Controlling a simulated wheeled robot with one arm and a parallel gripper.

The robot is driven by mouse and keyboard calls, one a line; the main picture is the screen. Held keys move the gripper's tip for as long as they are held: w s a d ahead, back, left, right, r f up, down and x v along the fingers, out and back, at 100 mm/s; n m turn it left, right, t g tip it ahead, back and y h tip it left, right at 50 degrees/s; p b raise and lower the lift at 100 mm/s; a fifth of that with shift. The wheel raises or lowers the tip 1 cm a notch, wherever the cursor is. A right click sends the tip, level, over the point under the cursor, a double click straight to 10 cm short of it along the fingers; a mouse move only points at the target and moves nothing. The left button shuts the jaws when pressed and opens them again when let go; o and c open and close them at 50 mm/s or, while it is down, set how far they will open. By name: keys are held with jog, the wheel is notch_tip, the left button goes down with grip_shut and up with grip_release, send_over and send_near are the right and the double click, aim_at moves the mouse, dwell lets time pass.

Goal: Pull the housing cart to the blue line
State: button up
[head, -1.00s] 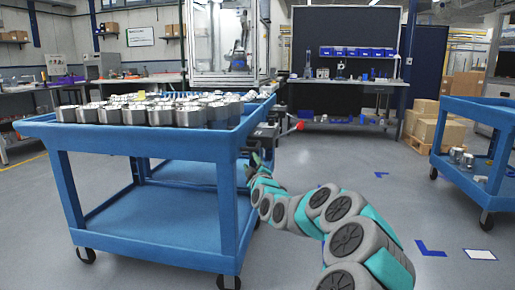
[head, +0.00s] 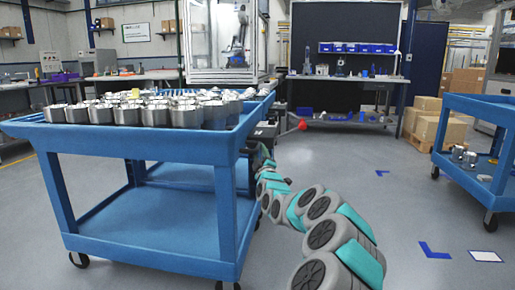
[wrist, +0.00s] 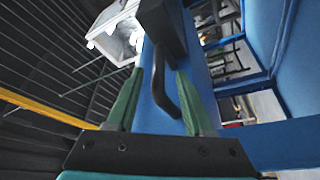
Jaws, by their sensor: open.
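The housing cart (head: 140,150) is blue, with two shelves and castors, and stands at the left in the head view. Several round metal housings (head: 128,114) sit in rows on its top tray. My gripper (head: 262,152) is at the cart's right end, partly hidden by my arm in the head view. In the wrist view, my gripper (wrist: 160,72) has its two green fingers apart. A black bar handle (wrist: 165,90) on the blue cart shows between them, not clamped. Blue tape marks lie on the floor, including a corner mark (head: 433,252) at the right.
A second blue cart (head: 480,110) with a few metal parts stands at the right. Behind are a workbench (head: 345,79), cardboard boxes (head: 430,118) and a glass-walled machine (head: 222,40). The floor between the carts is open.

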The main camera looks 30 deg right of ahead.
aim_at(258, 145)
jog(key=shift+x, duration=2.45)
jog(key=shift+r, duration=0.1)
grip_shut()
